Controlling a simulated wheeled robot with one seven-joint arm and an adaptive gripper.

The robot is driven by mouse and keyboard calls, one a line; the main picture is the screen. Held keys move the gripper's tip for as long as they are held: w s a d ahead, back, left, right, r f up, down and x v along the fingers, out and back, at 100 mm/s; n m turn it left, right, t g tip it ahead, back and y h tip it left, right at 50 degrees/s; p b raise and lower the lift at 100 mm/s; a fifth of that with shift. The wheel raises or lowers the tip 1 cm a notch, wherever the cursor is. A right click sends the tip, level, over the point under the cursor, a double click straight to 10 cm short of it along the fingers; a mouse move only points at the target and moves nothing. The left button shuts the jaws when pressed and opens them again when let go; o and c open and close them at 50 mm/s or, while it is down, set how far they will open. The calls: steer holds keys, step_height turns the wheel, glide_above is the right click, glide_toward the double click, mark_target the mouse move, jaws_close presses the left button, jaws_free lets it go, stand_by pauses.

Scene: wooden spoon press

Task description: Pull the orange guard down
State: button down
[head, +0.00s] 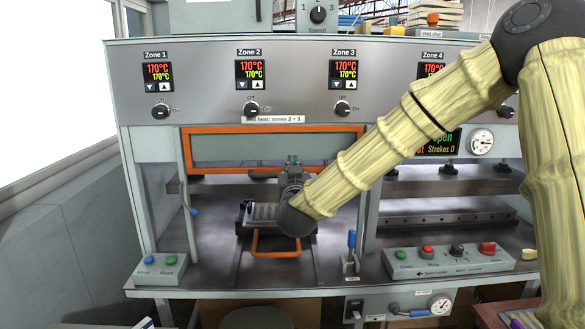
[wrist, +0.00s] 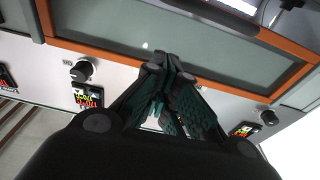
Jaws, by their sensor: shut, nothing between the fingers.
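The orange guard (head: 275,130) is an orange-framed clear panel, upright and raised across the upper part of the press opening in the head view. It also fills much of the wrist view (wrist: 110,28), which looks turned over. A grey bar, perhaps its handle, shows by the lower edge (head: 262,176), partly hidden by my gripper. My gripper (head: 291,163) points up in front of the guard's lower edge, right of its middle. In the wrist view my gripper (wrist: 165,60) has its fingers together and empty, overlapping the orange frame. I cannot tell whether it touches the guard.
Below the guard, a tray with an orange handle (head: 276,253) sits on the press bed. Blue-tipped levers stand at the left (head: 193,212) and right (head: 351,240). Button boxes (head: 159,268) (head: 450,260) line the front edge. Zone knobs and displays are above the guard.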

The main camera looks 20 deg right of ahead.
steer(key=p, duration=0.4)
glide_toward(291, 145)
steer(key=f+x, duration=0.1)
steer(key=x, duration=0.3)
steer(key=shift+s+a+f+p, duration=0.15)
steer(key=shift+f+p, duration=0.1)
steer(key=shift+f, duration=0.55)
steer(key=shift+s+f+p, duration=0.2)
steer(key=shift+f+p, duration=0.05)
steer(key=shift+f, duration=0.6)
steer(key=shift+f, duration=0.1)
step_height(291, 145, down, 28)
steer(key=b, duration=1.7)
steer(key=shift+s, duration=0.1)
steer(key=shift+r, duration=0.2)
